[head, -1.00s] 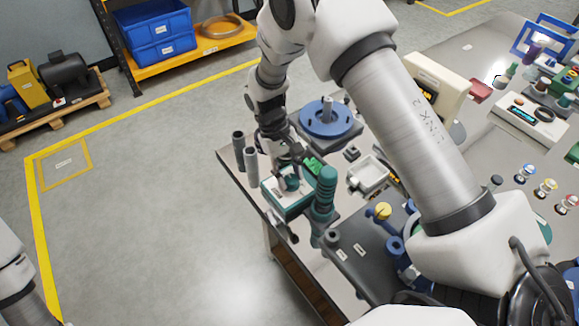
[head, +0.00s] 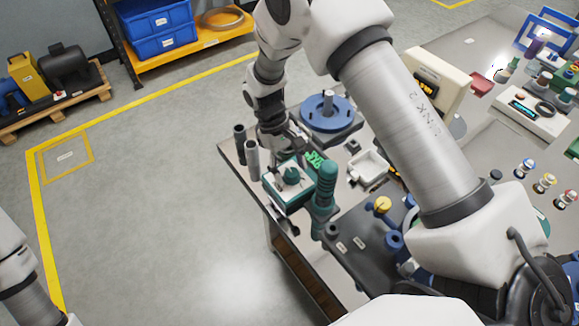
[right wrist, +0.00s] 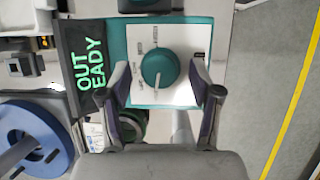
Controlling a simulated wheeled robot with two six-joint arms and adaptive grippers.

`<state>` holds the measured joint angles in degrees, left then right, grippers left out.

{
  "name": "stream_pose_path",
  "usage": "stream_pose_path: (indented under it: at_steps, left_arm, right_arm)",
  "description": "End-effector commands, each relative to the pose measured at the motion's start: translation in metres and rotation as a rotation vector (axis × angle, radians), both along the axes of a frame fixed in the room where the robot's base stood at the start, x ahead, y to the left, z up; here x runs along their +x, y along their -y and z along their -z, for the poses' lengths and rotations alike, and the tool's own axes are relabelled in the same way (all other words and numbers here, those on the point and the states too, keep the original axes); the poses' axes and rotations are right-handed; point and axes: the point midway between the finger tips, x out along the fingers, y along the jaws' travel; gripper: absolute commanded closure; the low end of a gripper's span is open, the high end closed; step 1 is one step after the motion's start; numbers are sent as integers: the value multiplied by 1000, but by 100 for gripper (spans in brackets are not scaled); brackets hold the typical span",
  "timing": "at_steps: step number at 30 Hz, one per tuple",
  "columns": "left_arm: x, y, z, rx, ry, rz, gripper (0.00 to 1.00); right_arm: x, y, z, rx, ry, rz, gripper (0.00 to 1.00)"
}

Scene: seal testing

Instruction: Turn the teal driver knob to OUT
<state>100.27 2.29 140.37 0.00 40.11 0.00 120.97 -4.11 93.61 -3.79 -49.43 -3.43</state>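The teal driver knob (right wrist: 159,68) sits on a white plate with small labels around it, on top of a teal driver box (right wrist: 117,38). The knob's pointer is too small to read. My left gripper is out of view; only its arm shows.
A teal-handled tool (head: 325,185) stands upright close to the right of the box. Two grey tubes (head: 251,158) stand left of it near the table edge. A blue round disc (head: 326,112) is behind, and a white tray (head: 368,170) is to the right.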

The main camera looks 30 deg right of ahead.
Motion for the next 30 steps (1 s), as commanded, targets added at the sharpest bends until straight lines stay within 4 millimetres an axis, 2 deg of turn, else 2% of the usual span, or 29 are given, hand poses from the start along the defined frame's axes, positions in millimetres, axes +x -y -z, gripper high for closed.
stream_pose_path:
  at_steps: [5,8,15,18,22,30]
  left_arm:
    - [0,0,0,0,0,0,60]
    - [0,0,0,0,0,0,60]
    - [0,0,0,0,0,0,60]
    - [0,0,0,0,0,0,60]
    - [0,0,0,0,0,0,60]
    - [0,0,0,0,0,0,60]
  right_arm:
    - [4,-1,-10,-1,1,0,37]
    - [12,-3,-28,0,5,-1,37]
    - [35,-10,-84,0,4,-1,37]
    - [42,-12,-100,-1,2,0,37]
    - [45,-13,-110,0,-1,0,37]
    - [45,-13,-111,0,-1,0,37]
